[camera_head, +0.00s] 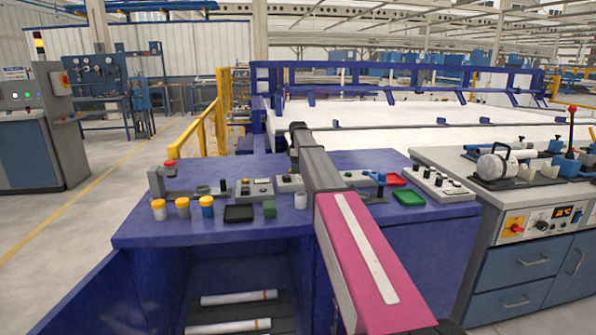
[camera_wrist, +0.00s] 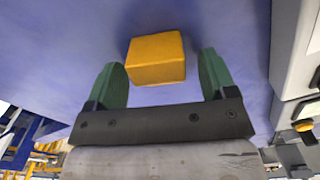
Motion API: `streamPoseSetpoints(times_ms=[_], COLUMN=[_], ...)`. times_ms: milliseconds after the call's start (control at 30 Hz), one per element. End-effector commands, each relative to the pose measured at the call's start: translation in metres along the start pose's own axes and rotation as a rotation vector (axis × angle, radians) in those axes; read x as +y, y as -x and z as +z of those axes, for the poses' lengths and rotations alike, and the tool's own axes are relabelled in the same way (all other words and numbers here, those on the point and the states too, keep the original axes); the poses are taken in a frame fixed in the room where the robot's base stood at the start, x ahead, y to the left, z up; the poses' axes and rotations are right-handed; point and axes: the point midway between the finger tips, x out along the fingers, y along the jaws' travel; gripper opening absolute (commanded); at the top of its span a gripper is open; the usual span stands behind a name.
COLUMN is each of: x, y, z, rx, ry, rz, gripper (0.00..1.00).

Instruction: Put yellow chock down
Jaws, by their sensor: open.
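The yellow chock (camera_wrist: 156,60) is a small block that shows in the wrist view against a plain blue surface (camera_wrist: 60,60). My gripper (camera_wrist: 162,68) is open, with one green finger on each side of the chock. A gap shows between the chock and the right finger; the left finger is very near it, and I cannot tell if they touch. Whether the chock rests fully on the surface is not clear. In the head view my arm reaches over the blue table (camera_head: 150,232), and neither the chock nor the fingers can be made out.
Yellow-topped cups (camera_head: 183,208), a black tray (camera_head: 239,213), a green tray (camera_head: 409,198) and control boxes (camera_head: 254,189) stand on the table. White pipes (camera_head: 238,298) lie in the bay below.

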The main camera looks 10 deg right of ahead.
Motion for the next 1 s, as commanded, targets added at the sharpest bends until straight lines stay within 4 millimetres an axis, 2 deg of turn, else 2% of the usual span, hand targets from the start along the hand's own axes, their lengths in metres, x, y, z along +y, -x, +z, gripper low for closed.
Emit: streamPoseSetpoints(times_ms=[100, 133, 200, 267, 300, 367, 400, 733, 867, 1000], x=[0.000, 0.000, 0.000, 0.000, 0.000, 0.000, 0.000, 0.000, 0.000, 0.001], y=[0.001, 0.001, 0.001, 0.001, 0.001, 0.001, 0.001, 0.007, 0.019, 0.043], z=[0.000, 0.000, 0.000, 0.000, 0.000, 0.000, 0.000, 0.000, 0.000, 0.000], rx=[0.000, 0.000, 0.000, 0.000, 0.000, 0.000, 0.000, 0.000, 0.000, 0.001], ry=[0.000, 0.000, 0.000, 0.000, 0.000, 0.000, 0.000, 0.000, 0.000, 0.000], rz=[0.000, 0.000, 0.000, 0.000, 0.000, 0.000, 0.000, 0.000, 0.000, 0.002], gripper=[0.78, 0.71, 0.48, 0.29, 0.22, 0.22, 0.18, 0.18, 0.18, 0.18])
